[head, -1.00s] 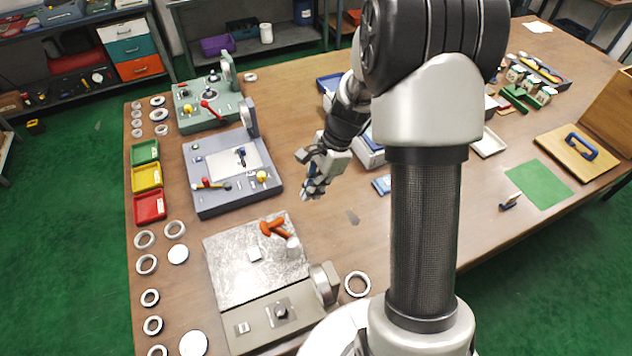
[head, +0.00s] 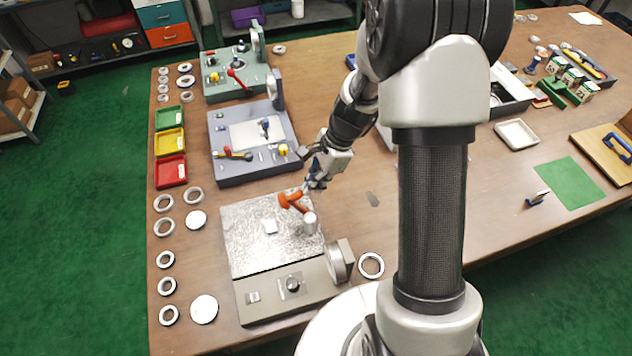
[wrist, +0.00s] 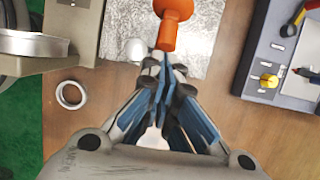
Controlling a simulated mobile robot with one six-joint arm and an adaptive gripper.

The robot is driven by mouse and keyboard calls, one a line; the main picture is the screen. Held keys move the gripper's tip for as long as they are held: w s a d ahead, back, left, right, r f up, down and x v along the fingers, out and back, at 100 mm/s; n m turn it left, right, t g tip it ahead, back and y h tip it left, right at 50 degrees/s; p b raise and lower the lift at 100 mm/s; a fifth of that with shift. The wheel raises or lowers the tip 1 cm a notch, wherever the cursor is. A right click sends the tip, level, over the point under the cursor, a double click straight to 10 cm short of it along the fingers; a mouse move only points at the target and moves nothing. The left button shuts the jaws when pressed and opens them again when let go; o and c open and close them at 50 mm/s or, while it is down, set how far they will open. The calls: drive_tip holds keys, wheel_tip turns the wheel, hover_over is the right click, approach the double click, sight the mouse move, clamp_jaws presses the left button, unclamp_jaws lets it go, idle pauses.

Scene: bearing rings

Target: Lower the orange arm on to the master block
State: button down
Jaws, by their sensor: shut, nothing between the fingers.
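The orange arm (head: 291,200) stands over the silver plate of the nearest fixture, by a short pale post (head: 310,224). It also shows in the wrist view (wrist: 168,30), just beyond my fingertips. My gripper (head: 318,180) is shut and empty, just behind and to the right of the orange arm. In the wrist view my gripper's blue-padded fingers (wrist: 165,75) are together close to the arm's end; I cannot tell whether they touch it.
A grey-blue fixture (head: 225,165) with levers stands behind the plate, and a green one (head: 220,90) farther back. A round steel part (head: 338,264) stands at the near fixture's right. Loose rings (head: 371,265) and red, yellow and green trays (head: 171,170) lie around.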

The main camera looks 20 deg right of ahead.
sight(299, 192)
drive_tip(key=shift+a+r+h+p, duration=0.15)
drive_tip(key=shift+a+h+p, duration=0.2)
drive_tip(key=shift+p, duration=0.45)
drive_tip(key=shift+a+p, duration=0.3)
drive_tip(key=shift+p, duration=0.25)
drive_tip(key=p, duration=0.1)
drive_tip(key=a+h+p, duration=0.1)
drive_tip(key=shift+s+a+r+p, duration=0.1)
drive_tip(key=shift+a+r+p, duration=0.05)
drive_tip(key=shift+r+p, duration=0.15)
drive_tip(key=shift+a+h+p, duration=0.65)
drive_tip(key=shift+a+p, duration=0.05)
drive_tip(key=shift+p, duration=0.5)
drive_tip(key=shift+a+f+p, duration=0.2)
drive_tip(key=shift+a+f, duration=0.9)
drive_tip(key=shift+a, duration=0.55)
drive_tip(key=shift+a+f+p, duration=0.25)
drive_tip(key=shift+a+f, duration=0.8)
drive_tip(key=shift+a, duration=0.55)
drive_tip(key=shift+a+f+p, duration=0.2)
drive_tip(key=shift+a+f, duration=0.9)
drive_tip(key=shift+a, duration=0.55)
